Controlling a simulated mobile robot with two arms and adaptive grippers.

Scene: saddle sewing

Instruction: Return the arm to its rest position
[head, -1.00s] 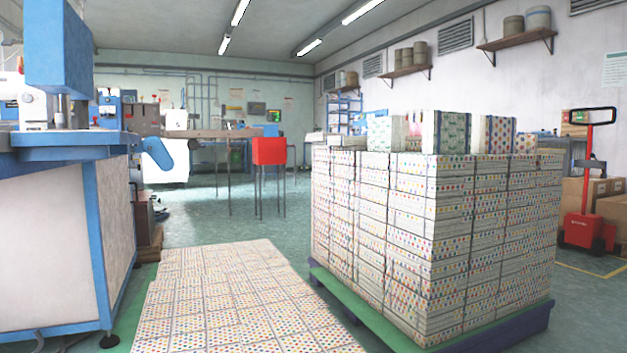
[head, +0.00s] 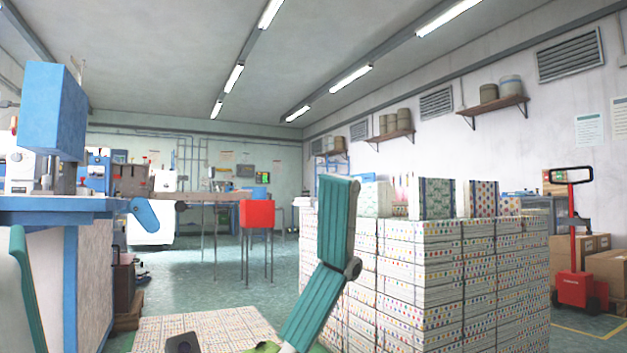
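My gripper (head: 177,205) stands very close to the head camera at the bottom of the view, and I take it to be my left one from its place left of the middle. One teal, jointed finger rises near the centre, in front of the stacked boxes. Another teal piece, apparently its other finger, shows at the left edge, cut off by the frame. The two are wide apart with nothing held between them. The gripper's base and its arm are mostly below the frame. My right gripper is not in view.
A pallet load of dotted boxes (head: 420,270) stands at the centre right. A blue-topped machine bench (head: 65,205) is at the left. A red box-shaped thing (head: 257,214) and a red pallet jack (head: 575,285) stand farther back. Open floor (head: 200,275) lies between.

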